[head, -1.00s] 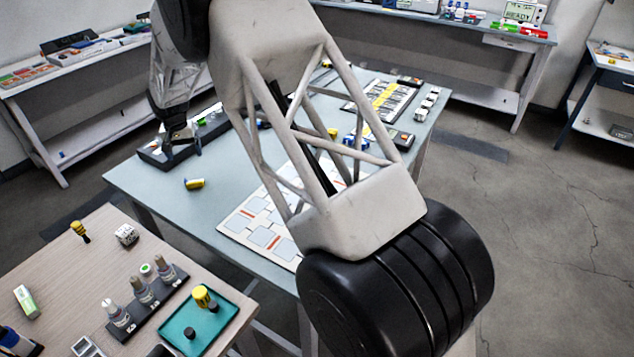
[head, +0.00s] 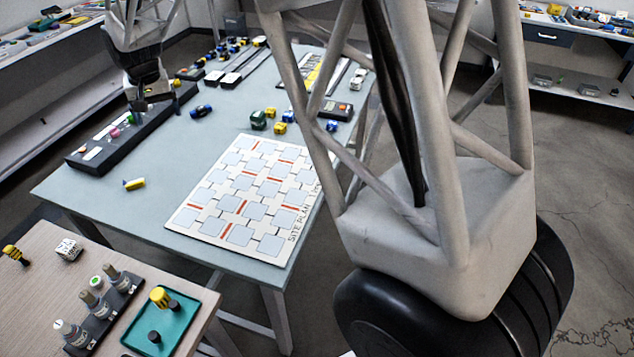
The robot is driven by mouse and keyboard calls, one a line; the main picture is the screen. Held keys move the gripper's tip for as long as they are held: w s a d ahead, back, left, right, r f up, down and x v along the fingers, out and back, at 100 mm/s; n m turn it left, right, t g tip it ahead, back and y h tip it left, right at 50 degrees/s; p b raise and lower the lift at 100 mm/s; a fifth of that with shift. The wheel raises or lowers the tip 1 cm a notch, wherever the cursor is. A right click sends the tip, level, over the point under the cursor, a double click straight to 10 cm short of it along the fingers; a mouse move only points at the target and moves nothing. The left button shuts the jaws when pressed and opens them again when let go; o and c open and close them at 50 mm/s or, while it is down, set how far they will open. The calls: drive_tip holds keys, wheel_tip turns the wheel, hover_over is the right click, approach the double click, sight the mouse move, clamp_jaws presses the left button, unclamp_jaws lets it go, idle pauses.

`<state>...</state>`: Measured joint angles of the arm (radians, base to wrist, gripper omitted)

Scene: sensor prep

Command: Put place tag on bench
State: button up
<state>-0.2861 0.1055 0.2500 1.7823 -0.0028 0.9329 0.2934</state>
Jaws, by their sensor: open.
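A blue-grey bench (head: 120,215) fills the middle of the head view. My gripper (head: 147,103) hangs over the long black tray (head: 148,126) at the bench's left side. The jaws are open, with no object visible between them. They are small in the picture, and I cannot tell whether they touch anything in the tray. Pink and green pieces show in the tray beside the gripper. A small yellow piece with a blue end (head: 134,184) lies on the bench in front of the tray. I cannot tell which piece is the place tag.
A white site plan board (head: 190,222) lies on the bench, and small vehicles stand behind it. A wooden table (head: 40,290) at the front left carries bottles in a dark rack (head: 112,308) and a teal tray (head: 178,335). My arm hides the bench's right side.

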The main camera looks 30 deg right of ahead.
drive_tip(key=s+d+r, duration=0.3)
drive_tip(key=s+d, duration=0.3)
drive_tip(key=s, duration=0.4)
drive_tip(key=s+d+r+t, duration=0.1)
drive_tip(key=s+d+r, duration=0.2)
drive_tip(key=s+d, duration=0.5)
drive_tip(key=s+d+r, duration=0.2)
drive_tip(key=s+d, duration=0.2)
drive_tip(key=s, duration=0.8)
drive_tip(key=s+d+f, duration=0.1)
drive_tip(key=s+d, duration=0.1)
drive_tip(key=s, duration=0.5)
drive_tip(key=s+d+f, duration=0.2)
drive_tip(key=s, duration=0.4)
drive_tip(key=shift+s+t, duration=0.4)
